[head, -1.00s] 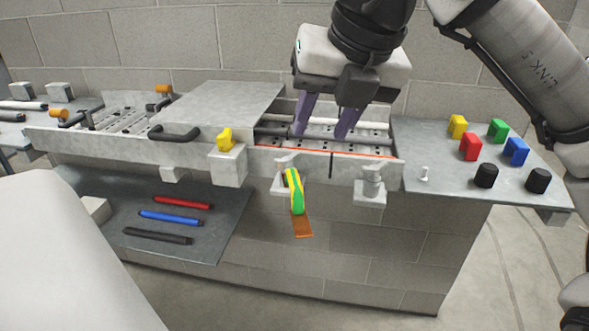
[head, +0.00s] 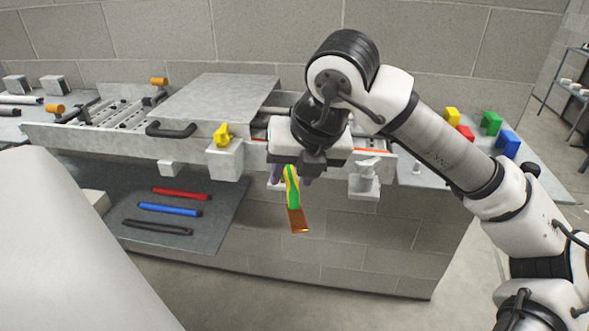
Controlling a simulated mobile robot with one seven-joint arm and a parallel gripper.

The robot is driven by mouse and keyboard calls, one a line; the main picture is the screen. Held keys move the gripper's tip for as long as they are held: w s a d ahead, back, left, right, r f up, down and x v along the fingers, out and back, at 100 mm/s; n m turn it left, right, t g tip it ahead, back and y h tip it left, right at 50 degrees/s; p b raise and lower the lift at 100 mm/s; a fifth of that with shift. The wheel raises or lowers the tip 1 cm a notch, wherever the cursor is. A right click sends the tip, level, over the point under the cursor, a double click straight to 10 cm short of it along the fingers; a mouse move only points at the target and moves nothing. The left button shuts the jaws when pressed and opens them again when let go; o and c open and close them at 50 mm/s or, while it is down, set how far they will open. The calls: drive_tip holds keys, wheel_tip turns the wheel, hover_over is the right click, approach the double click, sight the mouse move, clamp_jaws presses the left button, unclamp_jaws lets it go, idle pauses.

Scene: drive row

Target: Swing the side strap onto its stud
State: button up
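The yellow-and-green strap (head: 293,190) hangs down at the front of the bench, with a brown-orange tab (head: 298,219) at its lower end. Its upper end is hidden behind my gripper. A grey bracket with a stud-like knob (head: 367,167) sticks out of the front face to the right of the strap. My gripper (head: 291,178) points down at the strap's upper part.
A yellow latch (head: 222,133) sits on a block left of the strap. A grey cover (head: 215,100) with a black handle lies behind. Red, blue and black rods rest on the lower shelf (head: 222,212).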

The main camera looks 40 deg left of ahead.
clamp_jaws()
idle(0.3)
